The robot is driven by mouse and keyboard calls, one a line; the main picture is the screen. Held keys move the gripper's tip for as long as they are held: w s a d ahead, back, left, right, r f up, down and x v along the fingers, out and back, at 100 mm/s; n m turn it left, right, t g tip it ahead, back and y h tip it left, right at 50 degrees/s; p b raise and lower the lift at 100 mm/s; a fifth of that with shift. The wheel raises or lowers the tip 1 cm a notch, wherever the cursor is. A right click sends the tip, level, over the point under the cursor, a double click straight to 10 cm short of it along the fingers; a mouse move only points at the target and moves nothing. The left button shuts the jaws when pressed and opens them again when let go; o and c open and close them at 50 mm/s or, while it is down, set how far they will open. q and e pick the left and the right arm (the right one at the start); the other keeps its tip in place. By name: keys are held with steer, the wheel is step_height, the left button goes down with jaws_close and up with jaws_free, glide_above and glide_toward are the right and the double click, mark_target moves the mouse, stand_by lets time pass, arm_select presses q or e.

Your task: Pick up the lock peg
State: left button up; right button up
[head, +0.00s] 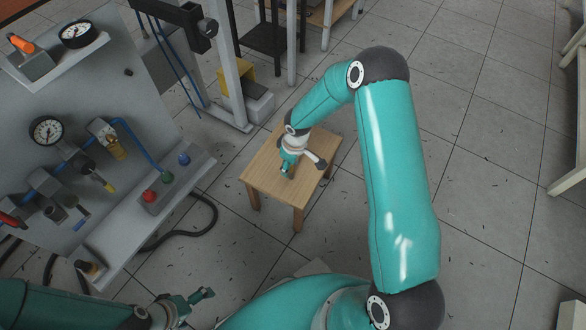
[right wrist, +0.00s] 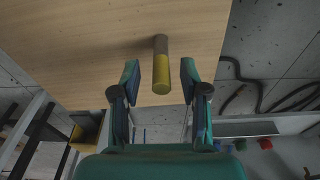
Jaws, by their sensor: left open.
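The lock peg (right wrist: 162,65), a short cylinder with a yellow part and a brown-grey part, is over the small wooden table (right wrist: 80,40) in the right wrist view. My right gripper (right wrist: 160,72) is open, with a finger on each side of the peg and a visible gap to both. In the head view my right gripper (head: 289,166) is low over the table, and the peg cannot be made out there. My left gripper (head: 203,296) is open and empty at the lower left, away from the table.
A grey panel (head: 110,95) with gauges, valves and blue hoses stands at the left. Its ledge holds a box with red, green and blue buttons (head: 166,177). A black hose (head: 195,225) lies on the floor. A metal frame (head: 238,70) stands behind the table.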

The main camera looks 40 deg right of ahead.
jaws_close()
steer(key=shift+r, duration=0.15)
